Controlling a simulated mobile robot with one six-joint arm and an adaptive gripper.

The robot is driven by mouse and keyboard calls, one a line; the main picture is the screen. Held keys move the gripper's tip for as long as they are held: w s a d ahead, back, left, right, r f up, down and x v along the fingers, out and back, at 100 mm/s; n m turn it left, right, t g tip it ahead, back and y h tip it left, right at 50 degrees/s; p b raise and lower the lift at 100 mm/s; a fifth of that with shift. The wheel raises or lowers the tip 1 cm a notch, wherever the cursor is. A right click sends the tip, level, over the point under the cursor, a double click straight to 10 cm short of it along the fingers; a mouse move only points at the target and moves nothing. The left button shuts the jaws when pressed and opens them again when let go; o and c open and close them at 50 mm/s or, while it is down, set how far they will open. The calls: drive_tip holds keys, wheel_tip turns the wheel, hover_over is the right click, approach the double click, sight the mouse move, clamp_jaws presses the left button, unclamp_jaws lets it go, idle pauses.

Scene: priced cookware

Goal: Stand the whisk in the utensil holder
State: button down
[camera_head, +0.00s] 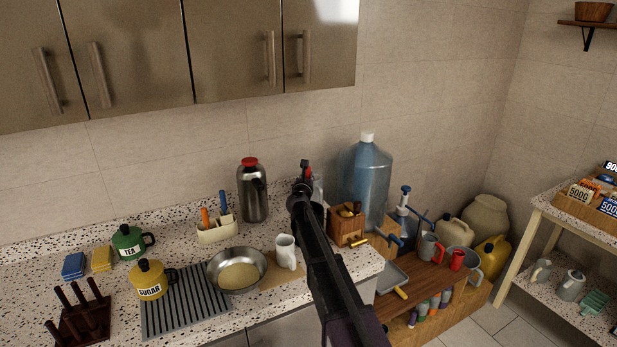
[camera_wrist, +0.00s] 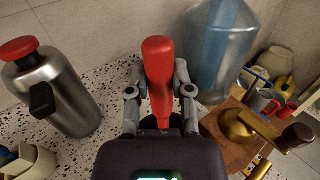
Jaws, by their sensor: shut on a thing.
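My gripper (camera_head: 305,182) is above the right part of the counter, beyond the white mug. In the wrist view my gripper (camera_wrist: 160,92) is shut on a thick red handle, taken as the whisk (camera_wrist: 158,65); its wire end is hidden. A bit of red also shows at the gripper in the head view. The utensil holder (camera_head: 217,232) is a cream caddy on the counter, left of my gripper, with an orange and a blue handle standing in it. It also shows at the lower left of the wrist view (camera_wrist: 38,164).
A steel flask with a red lid (camera_head: 253,196) stands between the holder and my gripper. A large blue water bottle (camera_head: 368,180) and a wooden grinder box (camera_head: 345,228) are at the right. A steel pan (camera_head: 238,270) and white mug (camera_head: 286,251) are in front.

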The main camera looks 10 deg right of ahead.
drive_tip(key=shift+c, duration=2.2)
unclamp_jaws()
drive_tip(key=shift+s, duration=0.15)
drive_tip(key=v, duration=1.1)
drive_tip(key=shift+s+a, duration=0.2)
drive_tip(key=shift+s, duration=0.15)
